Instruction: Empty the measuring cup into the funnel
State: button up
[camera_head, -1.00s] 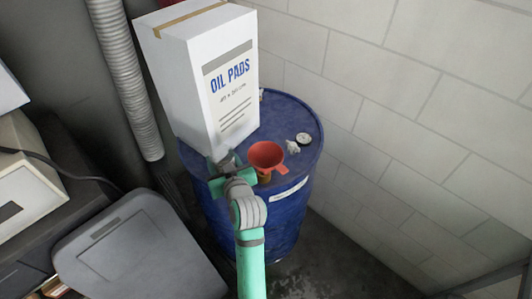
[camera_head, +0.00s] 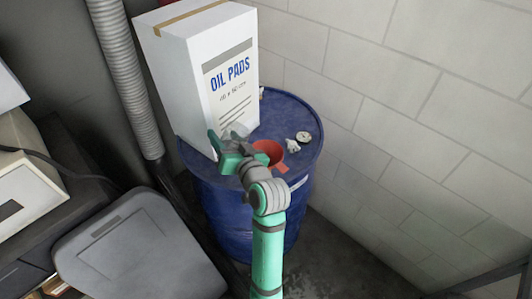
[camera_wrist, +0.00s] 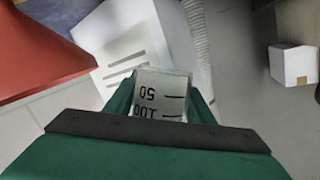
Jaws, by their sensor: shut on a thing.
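My gripper (camera_head: 225,148) is shut on the clear measuring cup (camera_wrist: 160,95), which sits between the green fingers in the wrist view. Its black 50 and 100 marks appear upside down there. In the head view the cup (camera_head: 236,130) is a small grey shape, partly hidden by the gripper. I cannot tell how much is in it. The red funnel (camera_head: 277,152) stands on top of the blue drum (camera_head: 230,215), partly covered by my gripper and wrist. It also shows large at the upper left of the wrist view (camera_wrist: 40,50). Cup and funnel look apart in the wrist view.
A white OIL PADS box (camera_head: 190,70) stands on the drum close behind the gripper. A white fitting (camera_head: 292,145) and a round cap (camera_head: 303,137) lie on the drum top to the right. A grey-lidded bin (camera_head: 135,250) is at lower left. A block wall (camera_head: 400,110) rises behind.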

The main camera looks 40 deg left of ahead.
aim_at(236, 124)
jog(key=shift+w+d+r+m+y, duration=0.15)
jog(key=shift+r+m+y, duration=0.35)
jog(key=shift+m, duration=0.55)
jog(key=shift+w+d+r+m+y, duration=0.1)
jog(key=shift+r+m+y, duration=0.2)
jog(key=shift+r+m, duration=0.5)
jog(key=shift+w+d+r+m+y, duration=0.15)
jog(key=shift+r+m+y, duration=0.2)
jog(key=shift+m, duration=0.9)
jog(key=shift+f, duration=0.1)
jog(key=shift+f+m+t+y, duration=0.15)
jog(key=shift+m+t+y, duration=0.2)
jog(key=shift+m, duration=0.35)
jog(key=shift+w, duration=0.1)
jog(key=shift+w+d+r+m+t, duration=0.25)
jog(key=shift+w+d+r+m, duration=0.25)
jog(key=shift+m, duration=0.4)
jog(key=shift+r, duration=0.15)
jog(key=shift+w+d+r+m+t+y, duration=0.1)
jog(key=shift+w+r+m+t+y, duration=0.15)
jog(key=shift+m, duration=0.4)
jog(key=shift+w+d+r+m+t+y, duration=0.15)
jog(key=shift+r+m, duration=0.2)
jog(key=shift+m, duration=0.3)
